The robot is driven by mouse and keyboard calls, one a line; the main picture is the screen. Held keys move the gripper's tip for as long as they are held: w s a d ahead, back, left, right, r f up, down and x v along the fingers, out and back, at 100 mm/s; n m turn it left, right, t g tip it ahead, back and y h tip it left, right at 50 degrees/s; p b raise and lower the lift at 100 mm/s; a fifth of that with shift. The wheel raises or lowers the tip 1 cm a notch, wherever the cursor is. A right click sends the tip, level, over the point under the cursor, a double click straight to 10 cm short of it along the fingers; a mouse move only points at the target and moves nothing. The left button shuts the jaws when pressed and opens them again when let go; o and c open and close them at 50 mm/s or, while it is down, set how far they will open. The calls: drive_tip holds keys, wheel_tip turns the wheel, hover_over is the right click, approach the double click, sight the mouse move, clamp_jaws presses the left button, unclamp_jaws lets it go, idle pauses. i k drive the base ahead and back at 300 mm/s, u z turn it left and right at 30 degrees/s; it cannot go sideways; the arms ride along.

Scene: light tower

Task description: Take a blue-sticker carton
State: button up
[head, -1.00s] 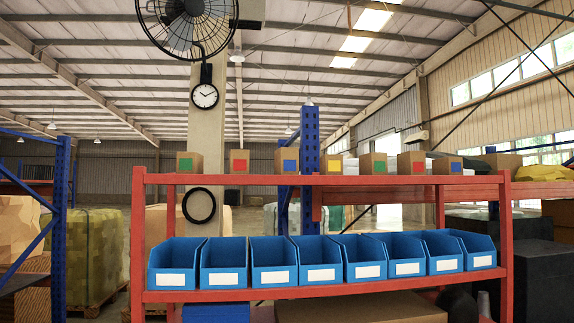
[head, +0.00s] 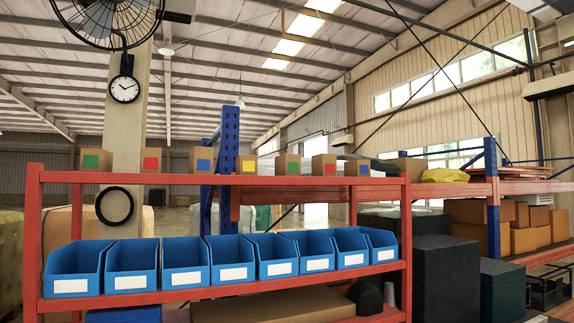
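Several small cartons stand in a row on the top shelf of the red rack (head: 120,180), each with a coloured sticker on its front. One blue-sticker carton (head: 203,154) is left of the middle, in front of the blue upright. Another blue-sticker carton (head: 357,175) is at the right end of the row. Between and beside them are green-sticker (head: 95,160), red-sticker (head: 151,160) and yellow-sticker (head: 246,166) cartons, with more green and red ones. My gripper is not in view.
Empty-looking blue bins (head: 186,266) with white labels fill the shelf below. Dark boxes (head: 446,270) stand right of the rack. Another red and blue rack with brown boxes (head: 540,220) is at the right. A wall clock (head: 125,89) and fan are upper left.

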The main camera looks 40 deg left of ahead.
sight(201, 158)
drive_tip(key=z, duration=0.6)
drive_tip(key=i, duration=1.25)
drive_tip(key=u, duration=1.9)
